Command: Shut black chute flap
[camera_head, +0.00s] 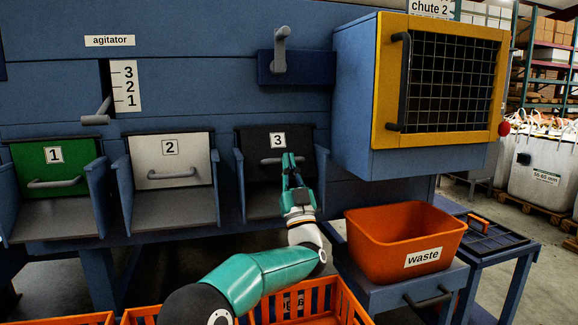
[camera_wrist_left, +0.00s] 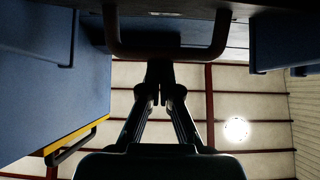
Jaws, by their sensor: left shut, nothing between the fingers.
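The black chute flap (camera_head: 254,145), labelled 3, stands nearly upright at the back of its chute, much like the green and white flaps. I cannot tell whether a small gap remains behind it. Its grey bar handle (camera_head: 267,161) crosses its front; the handle also shows at the top of the left wrist view (camera_wrist_left: 166,53). My left gripper (camera_head: 288,163) is shut and empty, its tips at the handle and hiding part of it. In the left wrist view my gripper (camera_wrist_left: 160,72) has its tips close to the handle's bar; contact is unclear. My right gripper is not visible.
The green flap (camera_head: 79,165) and white flap (camera_head: 191,158) are to the left. An orange waste bin (camera_head: 360,247) stands right of my arm. Orange crates (camera_head: 339,299) sit below it. A blue box with a yellow mesh door (camera_head: 384,82) juts out at upper right.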

